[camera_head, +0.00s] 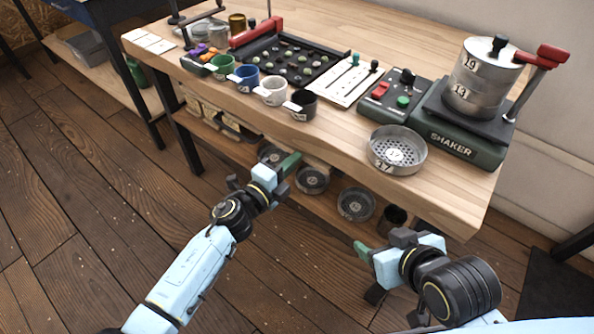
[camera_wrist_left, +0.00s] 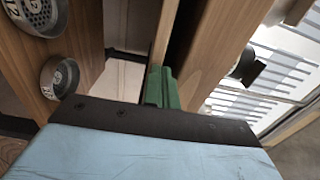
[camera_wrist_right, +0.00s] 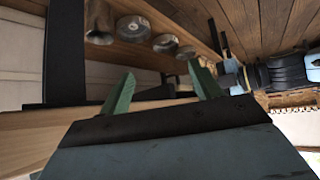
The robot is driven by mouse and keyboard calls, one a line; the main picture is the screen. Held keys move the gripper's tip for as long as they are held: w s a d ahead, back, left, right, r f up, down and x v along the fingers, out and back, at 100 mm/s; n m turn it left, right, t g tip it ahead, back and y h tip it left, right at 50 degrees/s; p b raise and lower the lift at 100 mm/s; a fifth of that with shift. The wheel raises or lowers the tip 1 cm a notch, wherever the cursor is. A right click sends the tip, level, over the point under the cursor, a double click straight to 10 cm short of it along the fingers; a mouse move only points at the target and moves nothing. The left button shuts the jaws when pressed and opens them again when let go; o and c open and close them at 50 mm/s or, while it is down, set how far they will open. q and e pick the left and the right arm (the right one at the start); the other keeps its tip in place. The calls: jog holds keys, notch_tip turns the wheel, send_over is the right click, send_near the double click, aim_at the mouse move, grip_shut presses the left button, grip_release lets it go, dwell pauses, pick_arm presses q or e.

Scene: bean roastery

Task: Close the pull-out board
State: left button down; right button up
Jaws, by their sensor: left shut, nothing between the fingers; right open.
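I cannot clearly make out the pull-out board in the head view; the bench's wooden top (camera_head: 335,140) hides what lies just under its front edge. In the left wrist view a thin wooden strip (camera_wrist_left: 164,36) beside a dark gap may be the board's edge. My left gripper (camera_head: 290,162) is shut and empty at the bench's front, below the top. Its green fingers (camera_wrist_left: 161,88) appear close to that strip; contact cannot be told. My right gripper (camera_head: 366,251) is open and empty in front of the bench's right part. Its spread fingers show in the right wrist view (camera_wrist_right: 162,92).
A lower shelf (camera_head: 285,190) holds several sieve pans (camera_head: 356,204) and a dark cup (camera_head: 393,217). On top stand mugs (camera_head: 272,92), a sieve (camera_head: 397,152) near the front edge and a shaker (camera_head: 460,130). The floor (camera_head: 80,220) left of my arms is clear.

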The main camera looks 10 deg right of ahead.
pick_arm(q)
jog(key=shift+w+d+r, duration=0.15)
jog(key=shift+d+r, duration=0.1)
jog(key=shift+r, duration=0.05)
pick_arm(e)
jog(key=shift+a+r, duration=0.1)
jog(key=s+d+f+g+h+p, duration=0.1)
jog(key=s+d+f+g+p, duration=0.3)
jog(key=s, duration=0.4)
pick_arm(q)
jog(key=v, duration=1.4)
jog(key=shift+s+a+f, duration=0.2)
jog(key=shift+f, duration=0.05)
pick_arm(e)
jog(key=shift+g+h, duration=0.3)
jog(key=shift+g, duration=0.4)
jog(key=x, duration=0.4)
jog(key=shift+d+f, duration=0.1)
jog(key=shift+f, duration=0.1)
